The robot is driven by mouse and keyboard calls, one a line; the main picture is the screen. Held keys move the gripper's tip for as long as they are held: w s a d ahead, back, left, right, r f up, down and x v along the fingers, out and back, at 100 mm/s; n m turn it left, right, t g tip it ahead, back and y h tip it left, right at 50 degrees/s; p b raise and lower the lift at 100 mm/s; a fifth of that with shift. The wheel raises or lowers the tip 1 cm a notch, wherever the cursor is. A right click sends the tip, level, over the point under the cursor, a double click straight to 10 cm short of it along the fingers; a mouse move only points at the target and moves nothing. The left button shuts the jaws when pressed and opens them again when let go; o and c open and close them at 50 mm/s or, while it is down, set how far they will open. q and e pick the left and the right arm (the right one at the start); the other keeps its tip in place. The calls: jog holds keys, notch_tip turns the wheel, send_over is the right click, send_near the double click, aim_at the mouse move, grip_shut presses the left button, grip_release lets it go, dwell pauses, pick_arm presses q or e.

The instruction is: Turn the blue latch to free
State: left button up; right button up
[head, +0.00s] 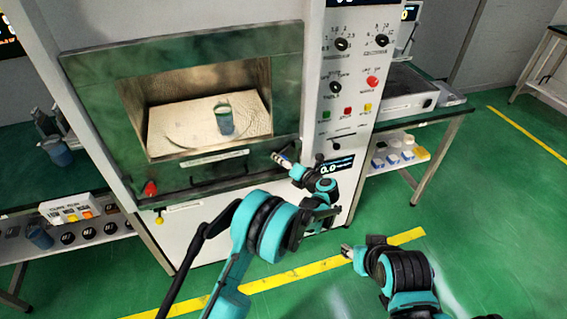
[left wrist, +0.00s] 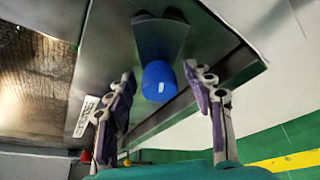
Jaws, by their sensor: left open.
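The blue latch (left wrist: 158,82) shows in the left wrist view as a rounded blue knob on a dark plate at the edge of the green oven front. My left gripper (left wrist: 165,105) is open, with one finger on each side of the knob in the picture. I cannot tell whether either finger touches it. In the head view the left gripper (head: 285,160) is at the lower right corner of the oven front and largely hides the latch. My right gripper (head: 346,251) is low over the floor, away from the machine; its jaw opening is too small to read.
The control panel (head: 347,65) stands just right of the left gripper.

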pick_arm(q)
jog(key=c, duration=1.2)
jog(key=shift+o, duration=0.2)
